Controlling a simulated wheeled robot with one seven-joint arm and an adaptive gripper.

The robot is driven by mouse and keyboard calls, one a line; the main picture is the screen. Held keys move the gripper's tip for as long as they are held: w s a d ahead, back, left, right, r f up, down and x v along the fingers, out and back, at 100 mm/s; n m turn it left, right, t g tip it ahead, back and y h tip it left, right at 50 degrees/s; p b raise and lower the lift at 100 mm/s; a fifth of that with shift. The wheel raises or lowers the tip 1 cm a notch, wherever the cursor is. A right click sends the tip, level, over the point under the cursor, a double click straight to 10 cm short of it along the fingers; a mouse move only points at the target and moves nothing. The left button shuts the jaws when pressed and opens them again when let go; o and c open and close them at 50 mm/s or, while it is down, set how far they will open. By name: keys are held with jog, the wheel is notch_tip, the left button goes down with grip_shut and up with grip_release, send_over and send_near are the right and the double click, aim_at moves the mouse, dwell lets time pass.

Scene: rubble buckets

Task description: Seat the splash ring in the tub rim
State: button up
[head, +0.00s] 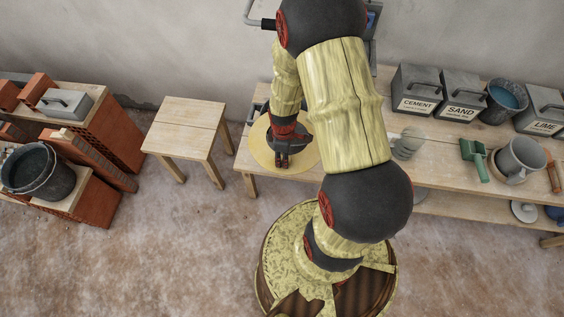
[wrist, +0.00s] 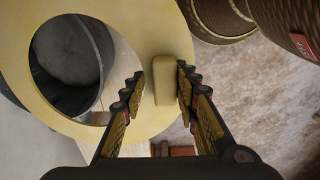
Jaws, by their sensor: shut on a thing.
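The splash ring is a flat pale yellow disc (head: 258,152) at the left end of the long bench in the head view. In the wrist view the ring (wrist: 150,32) has a large round hole and a raised block-like tab. My gripper (head: 283,158) is above the ring, its fingers on either side of the tab in the wrist view (wrist: 163,80). A dark tub (wrist: 45,88) with a grey inside shows through the hole and past the ring's left edge. The ring hides much of the tub; I cannot tell whether they touch.
A wooden stool (head: 186,128) stands left of the bench. A bucket (head: 40,170) stands among bricks farther left. Along the bench are cement (head: 416,92) and sand (head: 464,95) boxes, a blue-filled bucket (head: 505,101), a green scoop (head: 474,156) and a grey mug (head: 520,158).

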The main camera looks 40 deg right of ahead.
jog(key=w+d+f+b, duration=0.4)
jog(key=w+d, duration=0.7)
jog(key=d, duration=0.1)
jog(key=shift+d, duration=0.3)
dwell(0.5)
jog(key=shift+s+f+b, duration=0.1)
jog(key=shift+f+b, duration=0.2)
jog(key=shift+f, duration=0.5)
dwell(1.4)
jog(key=shift+f, duration=0.45)
jog(key=shift+f+b, duration=0.2)
jog(key=shift+b, duration=0.15)
jog(key=shift+f, duration=0.15)
jog(key=o, duration=1.2)
